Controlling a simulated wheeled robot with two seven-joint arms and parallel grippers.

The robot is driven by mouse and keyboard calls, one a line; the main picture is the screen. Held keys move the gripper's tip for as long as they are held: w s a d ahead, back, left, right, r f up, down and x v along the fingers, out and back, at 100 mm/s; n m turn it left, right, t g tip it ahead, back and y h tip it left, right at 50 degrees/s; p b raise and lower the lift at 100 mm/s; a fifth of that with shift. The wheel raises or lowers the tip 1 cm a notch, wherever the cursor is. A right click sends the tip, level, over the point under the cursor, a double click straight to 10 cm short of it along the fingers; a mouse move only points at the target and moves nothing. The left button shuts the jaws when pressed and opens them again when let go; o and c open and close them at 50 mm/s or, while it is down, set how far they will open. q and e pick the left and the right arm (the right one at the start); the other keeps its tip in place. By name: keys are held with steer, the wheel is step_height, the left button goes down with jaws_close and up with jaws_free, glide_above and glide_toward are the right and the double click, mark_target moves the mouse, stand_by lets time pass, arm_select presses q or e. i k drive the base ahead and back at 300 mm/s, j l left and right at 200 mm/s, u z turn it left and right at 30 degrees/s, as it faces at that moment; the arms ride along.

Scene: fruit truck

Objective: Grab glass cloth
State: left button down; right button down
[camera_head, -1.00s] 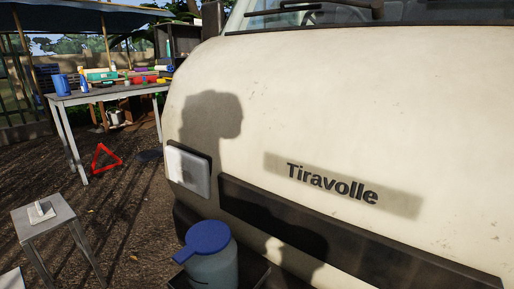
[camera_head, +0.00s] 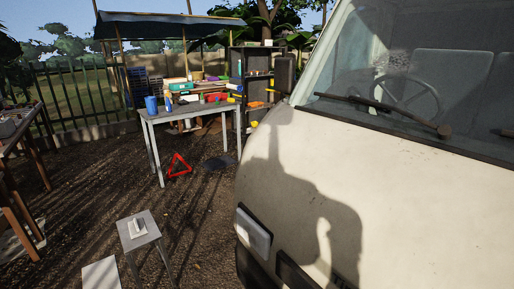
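I cannot pick out the glass cloth for certain. A small whitish object (camera_head: 138,224) lies on a grey stool (camera_head: 150,238) at lower left; it is too small to tell what it is. A grey table (camera_head: 190,114) stands farther back, bearing a blue mug or jug (camera_head: 152,105), a small blue-and-white bottle (camera_head: 168,103) and several colourful items. Neither of my grippers is in view.
The cream truck (camera_head: 400,205) with its windscreen (camera_head: 420,80) fills the right side. A red warning triangle (camera_head: 179,166) stands on the ground before the table. A wooden table (camera_head: 18,138) is at the left edge, shelves (camera_head: 250,85) behind. Open gravel (camera_head: 85,185) lies between.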

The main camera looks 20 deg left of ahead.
mark_target(137, 227)
steer(key=u, duration=1.6)
steer(key=i+u, duration=0.1)
steer(key=i, duration=1.95)
steer(key=i+l, duration=0.25)
steer(key=i, duration=0.15)
steer(key=i+l, duration=0.2)
steer(key=i, duration=0.25)
steer(key=u, duration=0.05)
